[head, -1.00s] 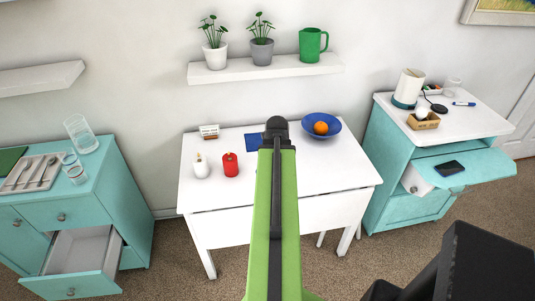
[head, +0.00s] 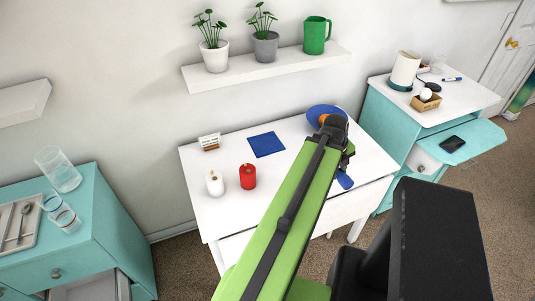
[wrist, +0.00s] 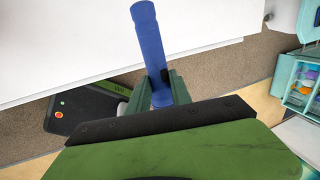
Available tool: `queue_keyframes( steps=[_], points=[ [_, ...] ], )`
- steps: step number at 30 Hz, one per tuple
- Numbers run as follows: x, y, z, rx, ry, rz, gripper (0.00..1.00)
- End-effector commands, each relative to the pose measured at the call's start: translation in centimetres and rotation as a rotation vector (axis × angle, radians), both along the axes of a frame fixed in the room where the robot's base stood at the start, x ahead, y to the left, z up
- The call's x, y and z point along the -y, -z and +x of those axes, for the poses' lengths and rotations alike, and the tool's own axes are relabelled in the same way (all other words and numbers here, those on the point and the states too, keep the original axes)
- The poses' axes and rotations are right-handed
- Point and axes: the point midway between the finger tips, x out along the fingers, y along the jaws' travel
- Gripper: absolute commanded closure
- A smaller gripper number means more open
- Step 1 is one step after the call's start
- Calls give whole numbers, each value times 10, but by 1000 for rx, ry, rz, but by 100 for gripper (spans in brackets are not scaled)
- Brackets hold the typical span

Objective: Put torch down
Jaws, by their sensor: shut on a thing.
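My gripper (head: 347,160) is shut on a blue torch (wrist: 149,38). In the wrist view the torch sticks out from between the jaws (wrist: 158,92), its far end in front of the white tabletop and its lower part over the table's edge. In the head view only a small blue part of the torch (head: 345,181) shows below the gripper, near the front right of the white table (head: 225,219). I cannot tell its height above the tabletop. My arm hides part of the table.
On the table are a blue square mat (head: 267,144), a white candle (head: 214,184), a red candle (head: 248,177), a small card holder (head: 209,142) and a blue bowl (head: 318,111), partly hidden. A teal cabinet (head: 395,135) stands right, another (head: 95,235) left. Bare tabletop surrounds the mat.

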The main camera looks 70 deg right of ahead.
Motion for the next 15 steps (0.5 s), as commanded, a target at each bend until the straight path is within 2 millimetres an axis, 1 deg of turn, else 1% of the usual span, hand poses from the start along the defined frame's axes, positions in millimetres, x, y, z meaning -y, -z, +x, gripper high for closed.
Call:
queue_keyframes(
  steps=[1, 3, 5, 7, 8, 12, 15],
  points=[
    [0, 0, -5, -3, 6, -3, 100],
    [0, 0, -6, -4, 6, -4, 100],
    [1, 2, -3, -5, 4, -4, 100],
    [5, 9, 5, -5, 2, -4, 100],
    [7, 14, 11, -5, -1, -3, 100],
    [21, 40, 47, -5, -5, -4, 100],
    [30, 55, 72, -4, -5, -3, 100]
  ],
)
